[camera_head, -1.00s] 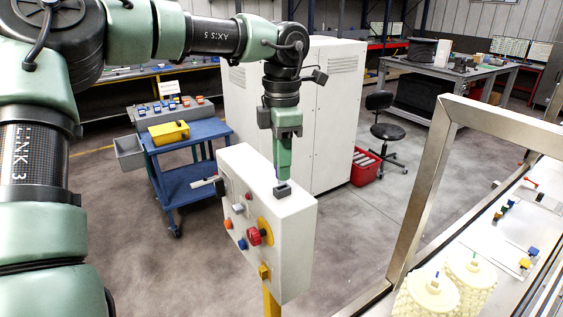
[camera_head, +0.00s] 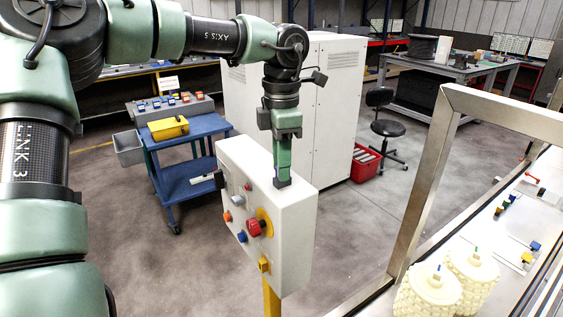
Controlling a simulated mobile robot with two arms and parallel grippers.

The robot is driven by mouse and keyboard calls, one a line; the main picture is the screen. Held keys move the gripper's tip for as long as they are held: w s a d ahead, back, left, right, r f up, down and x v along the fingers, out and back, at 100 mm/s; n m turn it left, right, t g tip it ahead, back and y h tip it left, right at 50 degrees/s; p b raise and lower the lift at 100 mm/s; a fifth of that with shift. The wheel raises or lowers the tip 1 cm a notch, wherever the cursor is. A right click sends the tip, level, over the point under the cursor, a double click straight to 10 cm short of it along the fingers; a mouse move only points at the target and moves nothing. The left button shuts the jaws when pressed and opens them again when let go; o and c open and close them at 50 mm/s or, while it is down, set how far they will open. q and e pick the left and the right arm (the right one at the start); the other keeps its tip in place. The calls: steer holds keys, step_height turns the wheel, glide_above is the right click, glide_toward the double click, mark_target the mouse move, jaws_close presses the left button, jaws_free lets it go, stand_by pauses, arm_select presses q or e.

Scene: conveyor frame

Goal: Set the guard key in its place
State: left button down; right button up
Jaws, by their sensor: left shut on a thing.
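A pale grey control box (camera_head: 290,230) stands on a yellow post in the middle of the view. My left gripper (camera_head: 282,178) points straight down at the box's top, near its right end. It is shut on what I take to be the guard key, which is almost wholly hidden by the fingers. A small dark grey block (camera_head: 282,184) shows right at the fingertips, at the box top. I cannot tell whether the key is inside it or only touching. My right gripper is not in view.
A blue cart (camera_head: 190,180) stands behind left, a white cabinet (camera_head: 335,110) behind. A metal conveyor frame (camera_head: 425,195) rises at the right.

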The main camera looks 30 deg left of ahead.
arm_select(q)
steer(key=c, duration=1.1)
jaws_free()
step_height(320, 180, up, 7)
steer(key=shift+f+b, duration=0.15)
steer(key=shift+b, duration=0.55)
steer(key=shift+r, duration=0.55)
